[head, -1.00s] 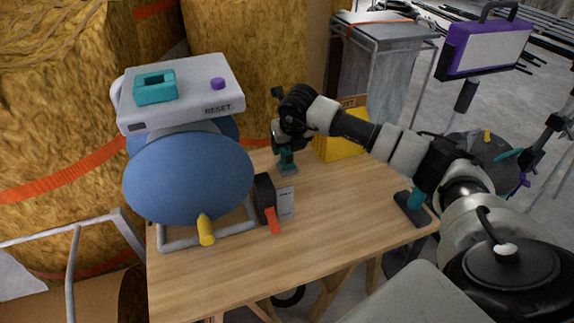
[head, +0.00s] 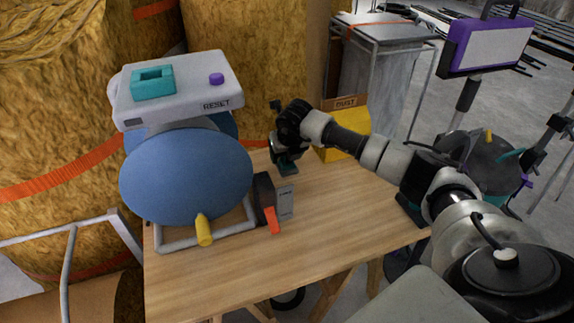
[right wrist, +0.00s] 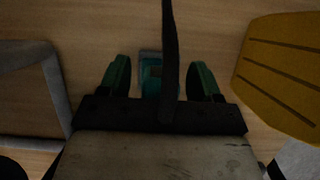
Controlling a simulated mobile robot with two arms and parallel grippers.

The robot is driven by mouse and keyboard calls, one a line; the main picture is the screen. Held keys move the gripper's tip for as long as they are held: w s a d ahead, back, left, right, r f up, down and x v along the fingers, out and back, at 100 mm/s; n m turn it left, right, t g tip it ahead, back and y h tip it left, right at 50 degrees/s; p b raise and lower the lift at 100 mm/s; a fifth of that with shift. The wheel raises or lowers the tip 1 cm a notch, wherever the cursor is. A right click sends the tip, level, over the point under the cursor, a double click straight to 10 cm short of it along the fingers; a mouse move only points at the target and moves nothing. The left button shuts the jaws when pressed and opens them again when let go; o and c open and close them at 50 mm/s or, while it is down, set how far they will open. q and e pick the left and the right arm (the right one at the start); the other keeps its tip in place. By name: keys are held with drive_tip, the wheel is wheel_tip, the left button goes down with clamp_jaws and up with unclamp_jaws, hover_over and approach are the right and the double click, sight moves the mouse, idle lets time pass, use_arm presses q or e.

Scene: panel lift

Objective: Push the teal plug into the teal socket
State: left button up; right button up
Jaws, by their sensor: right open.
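The teal socket (head: 153,83) is a raised block with a rectangular opening on top of the white box marked RESET (head: 190,98). The teal plug (right wrist: 150,72) is near the table's back edge, small and mostly hidden by my right gripper in the head view. My right gripper (head: 287,164) points down over it, open. In the right wrist view its two green fingers (right wrist: 160,80) stand on either side of the plug, with gaps visible; a dark bar covers part of the plug. My left gripper is not in view.
The blue rounded body (head: 187,178) with a grey tube frame stands on the left of the wooden table (head: 330,215). A black and orange item (head: 266,200) is beside it. The table's front middle is clear.

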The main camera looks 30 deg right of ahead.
drive_tip(key=shift+c, duration=0.3)
drive_tip(key=c, duration=0.9)
drive_tip(key=shift+r, duration=0.5)
wheel_tip(320, 180, up, 4)
drive_tip(key=shift+f+p, duration=0.2)
drive_tip(key=shift+p, duration=0.45)
drive_tip(key=shift+s+d+r, duration=0.4)
drive_tip(key=shift+s+d, duration=0.25)
drive_tip(key=shift+d, duration=0.1)
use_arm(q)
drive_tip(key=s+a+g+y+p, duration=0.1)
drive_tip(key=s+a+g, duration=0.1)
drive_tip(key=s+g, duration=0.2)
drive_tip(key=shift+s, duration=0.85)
use_arm(e)
drive_tip(key=s+d+r, duration=0.5)
drive_tip(key=s+d, duration=0.1)
drive_tip(key=s, duration=0.1)
drive_tip(key=shift+d+r, duration=0.3)
drive_tip(key=shift+r, duration=0.05)
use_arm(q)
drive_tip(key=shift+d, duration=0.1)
